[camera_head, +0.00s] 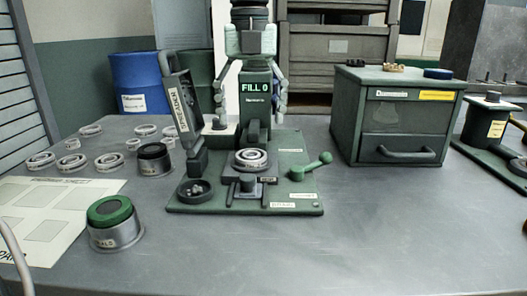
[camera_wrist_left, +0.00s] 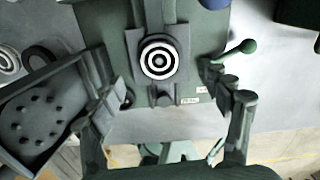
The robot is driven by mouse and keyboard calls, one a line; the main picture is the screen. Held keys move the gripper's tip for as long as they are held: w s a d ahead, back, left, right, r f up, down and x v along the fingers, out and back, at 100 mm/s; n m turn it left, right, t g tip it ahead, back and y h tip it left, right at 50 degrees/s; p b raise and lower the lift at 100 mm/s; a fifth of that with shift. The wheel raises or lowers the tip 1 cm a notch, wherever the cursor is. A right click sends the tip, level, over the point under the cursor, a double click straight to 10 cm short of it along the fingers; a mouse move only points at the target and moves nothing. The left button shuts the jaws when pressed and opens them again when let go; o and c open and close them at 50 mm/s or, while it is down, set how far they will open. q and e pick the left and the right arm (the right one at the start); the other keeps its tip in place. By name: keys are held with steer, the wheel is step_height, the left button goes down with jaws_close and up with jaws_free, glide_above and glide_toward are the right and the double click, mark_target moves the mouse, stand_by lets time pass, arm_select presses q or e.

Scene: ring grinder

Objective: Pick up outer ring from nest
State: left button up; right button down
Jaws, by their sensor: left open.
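A light outer ring sits in the nest (camera_head: 250,172) on the green fixture, with a smaller ring inside it; this outer ring (camera_head: 252,158) also shows as concentric light and dark circles in the left wrist view (camera_wrist_left: 159,58). My left gripper (camera_head: 250,108) hangs above the fixture, around the FILL 0 column in the head view, its fingers spread and empty. In the left wrist view its fingers (camera_wrist_left: 163,78) stand wide on both sides of the nest, apart from the ring. My right gripper is in neither view.
Several loose rings (camera_head: 72,162) lie at left near a green-topped pot (camera_head: 112,222). A drawer box (camera_head: 385,120) stands at right.

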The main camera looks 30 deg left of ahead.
mark_target(251, 155)
arm_select(q)
steer(key=f, duration=0.2)
steer(key=shift+s+f, duration=0.3)
step_height(251, 155, down, 4)
steer(key=shift+f, duration=0.25)
steer(key=c, duration=1.3)
